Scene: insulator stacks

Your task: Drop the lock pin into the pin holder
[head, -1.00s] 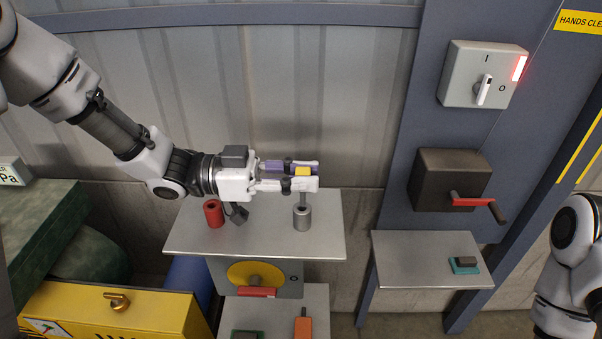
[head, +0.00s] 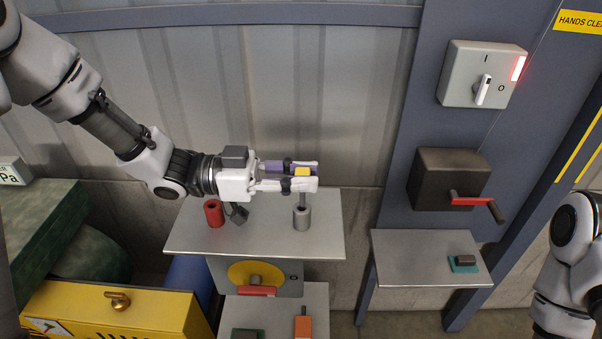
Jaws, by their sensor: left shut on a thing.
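My left gripper (head: 303,177) is shut on the lock pin, which has a yellow head (head: 303,172) between the fingertips. The pin's thin grey shaft hangs upright below the fingers. A short grey metal cylinder, which looks like the pin holder (head: 302,219), stands on the upper metal table directly below. The shaft's lower end is at the mouth of this cylinder; I cannot tell whether it is inside or just above or behind. My right gripper is out of view; only part of that arm shows at the right edge.
A red hollow cylinder (head: 213,214) and a small dark padlock-like piece (head: 238,214) are on the left of the same table (head: 262,245). A side table (head: 420,268) holds a teal and dark block (head: 464,262). A crank box (head: 447,180) and switch box (head: 482,75) hang on the right.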

